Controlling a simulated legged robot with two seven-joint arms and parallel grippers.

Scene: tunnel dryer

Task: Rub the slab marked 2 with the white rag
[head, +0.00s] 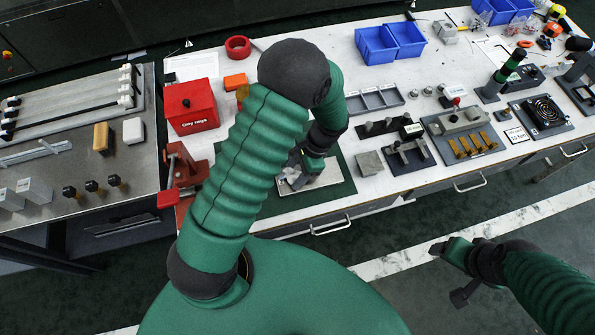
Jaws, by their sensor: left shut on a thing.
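My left gripper (297,174) reaches down over the green mat on the workbench, largely hidden behind my own arm. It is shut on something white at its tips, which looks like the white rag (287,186). The white thing sits on or just above a pale slab (328,178) lying on the green mat (343,188). I cannot read a number on this slab, so I cannot tell whether it is the one marked 2. My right gripper (442,250) hangs over the floor in front of the bench, apart from everything; its jaws are too small and dark to judge.
A grey block (370,163) and a dark fixture (408,157) stand right of the mat. A red box (191,106) and a red vise (184,165) stand to its left. Blue bins (390,42) are at the back. A metal table (75,150) is at far left.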

